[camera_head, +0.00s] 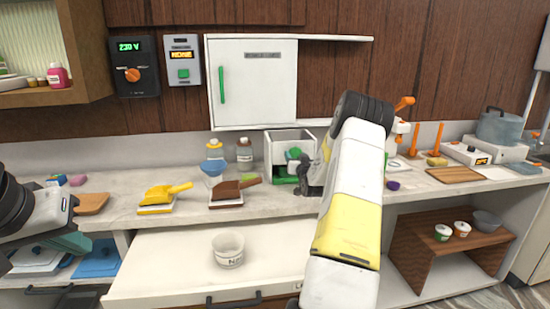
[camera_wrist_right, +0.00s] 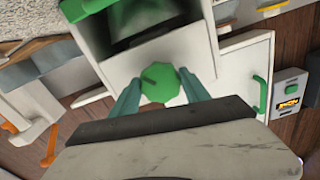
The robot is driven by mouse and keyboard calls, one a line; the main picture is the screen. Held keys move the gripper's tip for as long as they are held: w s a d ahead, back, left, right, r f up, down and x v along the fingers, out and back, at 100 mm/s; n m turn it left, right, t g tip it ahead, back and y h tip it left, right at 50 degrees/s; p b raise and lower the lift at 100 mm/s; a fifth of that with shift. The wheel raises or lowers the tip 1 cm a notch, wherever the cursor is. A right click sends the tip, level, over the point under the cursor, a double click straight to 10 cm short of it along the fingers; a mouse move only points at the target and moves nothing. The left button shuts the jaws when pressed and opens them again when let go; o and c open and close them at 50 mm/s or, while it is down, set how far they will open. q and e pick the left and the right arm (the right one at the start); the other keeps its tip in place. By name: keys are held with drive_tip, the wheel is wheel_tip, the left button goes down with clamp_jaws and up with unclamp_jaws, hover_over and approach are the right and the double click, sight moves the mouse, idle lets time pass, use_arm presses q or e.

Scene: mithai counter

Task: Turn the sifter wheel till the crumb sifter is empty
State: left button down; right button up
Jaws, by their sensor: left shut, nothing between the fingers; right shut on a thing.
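The crumb sifter (camera_head: 291,137) is a white box on the counter, left of my right arm. Its green wheel (camera_head: 293,154) is on the front; in the right wrist view the wheel (camera_wrist_right: 160,84) is a faceted green knob between my two teal fingers. My right gripper (camera_wrist_right: 160,90) is shut on it. A green part (camera_head: 284,180) shows low at the sifter's front, partly hidden by my gripper. The sifter's open top shows pale inner walls; I cannot tell whether crumbs are inside. My left gripper (camera_head: 76,243) is shut and empty at the far left, away from the sifter.
A white labelled tub (camera_head: 228,250) stands on the pale surface below. A white wall cabinet (camera_head: 254,83) hangs above. A wooden board (camera_head: 454,174) lies to the right.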

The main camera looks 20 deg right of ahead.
drive_tip(key=m, duration=1.3)
drive_tip(key=shift+m, duration=0.3)
drive_tip(key=m, duration=0.6)
drive_tip(key=shift+r, duration=0.1)
drive_tip(key=m, duration=0.6)
drive_tip(key=shift+m, duration=0.3)
drive_tip(key=o, duration=1.4)
drive_tip(key=shift+r, duration=0.1)
